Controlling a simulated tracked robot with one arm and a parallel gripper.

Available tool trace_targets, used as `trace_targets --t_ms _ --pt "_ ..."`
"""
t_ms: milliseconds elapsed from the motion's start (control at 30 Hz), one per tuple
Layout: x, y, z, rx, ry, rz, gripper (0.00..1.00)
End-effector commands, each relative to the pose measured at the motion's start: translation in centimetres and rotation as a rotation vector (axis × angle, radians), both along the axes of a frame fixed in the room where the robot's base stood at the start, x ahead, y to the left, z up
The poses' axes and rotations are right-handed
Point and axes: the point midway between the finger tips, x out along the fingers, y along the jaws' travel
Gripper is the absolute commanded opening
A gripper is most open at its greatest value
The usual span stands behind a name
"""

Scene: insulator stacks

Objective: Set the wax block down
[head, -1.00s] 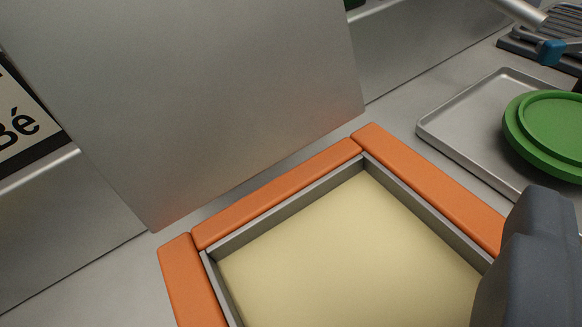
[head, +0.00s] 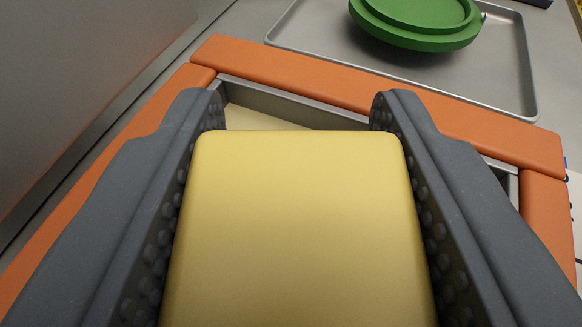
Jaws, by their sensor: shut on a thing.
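The wax block (head: 298,230) is a pale yellow block with rounded edges, filling the lower middle of the head view. My gripper (head: 298,112) is shut on it, with one dark grey, studded finger along each side. Behind and below the block is an orange-rimmed metal frame (head: 330,88) with a pale cream floor (head: 262,119). The block and my fingers hide most of that floor. I cannot tell whether the block touches the floor or hangs above it.
A grey metal tray (head: 516,75) lies beyond the frame, with green round discs (head: 415,22) stacked on it. A grey upright panel (head: 75,90) stands close on the left. The frame's orange right side (head: 548,215) lies close beside my right finger.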

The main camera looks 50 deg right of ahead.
Motion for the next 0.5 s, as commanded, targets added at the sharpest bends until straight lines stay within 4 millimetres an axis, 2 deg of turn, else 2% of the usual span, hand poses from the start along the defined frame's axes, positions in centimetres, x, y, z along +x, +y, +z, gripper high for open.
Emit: trace_targets --t_ms 500 --pt "0.0 0.1 -1.1 -0.001 0.002 0.001 0.18"
